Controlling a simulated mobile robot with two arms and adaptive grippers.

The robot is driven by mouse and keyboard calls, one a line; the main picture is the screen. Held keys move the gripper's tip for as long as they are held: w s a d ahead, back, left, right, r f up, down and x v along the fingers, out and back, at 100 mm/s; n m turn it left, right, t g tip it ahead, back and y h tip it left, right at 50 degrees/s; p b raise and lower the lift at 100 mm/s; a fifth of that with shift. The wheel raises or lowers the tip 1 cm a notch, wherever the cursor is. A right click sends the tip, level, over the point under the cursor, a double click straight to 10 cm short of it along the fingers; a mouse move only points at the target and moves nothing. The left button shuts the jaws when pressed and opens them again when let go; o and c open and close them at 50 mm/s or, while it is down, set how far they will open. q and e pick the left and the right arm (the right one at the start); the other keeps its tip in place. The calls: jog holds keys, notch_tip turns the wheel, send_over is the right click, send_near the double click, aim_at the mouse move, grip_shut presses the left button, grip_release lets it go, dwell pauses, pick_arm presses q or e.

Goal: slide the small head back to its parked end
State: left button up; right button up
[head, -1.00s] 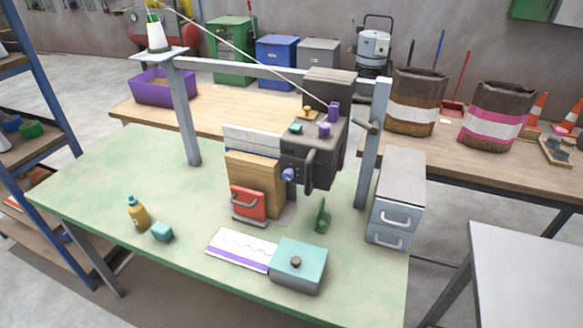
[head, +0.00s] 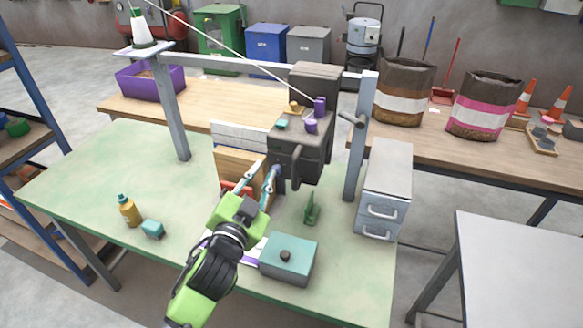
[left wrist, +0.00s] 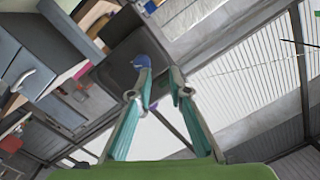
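The dark grey head (head: 303,150) hangs on the pale crossbeam (head: 225,68), close to the right post. It has purple knobs on top and a dark handle on its front. My left gripper (head: 262,174) is in front of the head's lower left side, fingers pointing at it. In the left wrist view, its teal fingers (left wrist: 160,76) are apart with nothing between them. A blue knob (left wrist: 142,61) on the head shows at the tip of the left-hand finger; whether they touch is unclear. In the head view that finger mostly hides the knob. My right gripper is not in view.
A teal box (head: 288,258), a green clamp-like piece (head: 311,208) and a yellow bottle (head: 129,211) stand on the green table (head: 90,185).

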pick_arm(q)
jog(key=s+d+r+m+h, duration=0.1)
jog(key=d+r+m+h, duration=0.45)
jog(key=r, duration=0.35)
jog(key=s+d+r+m+h, duration=0.1)
jog(key=d+r+m+h, duration=0.45)
jog(key=r, duration=0.45)
jog(key=s+d+r+m+g+h, duration=0.1)
jog(key=s+d+m+g+h, duration=0.3)
jog(key=d+m+g, duration=0.55)
jog(key=s+d+r+m+g+h, duration=0.15)
jog(key=s+d+m+g, duration=0.4)
jog(key=m, duration=0.65)
jog(key=m+y+p, duration=0.5)
jog(key=y+p, duration=0.1)
jog(key=y, duration=1.1)
send_over(295, 185)
jog(key=f, duration=1.9)
jog(key=shift+w+a+f, duration=0.15)
jog(key=shift+w, duration=0.2)
jog(key=shift+w+f, duration=0.1)
jog(key=shift+f, duration=0.5)
jog(key=shift+t, duration=0.3)
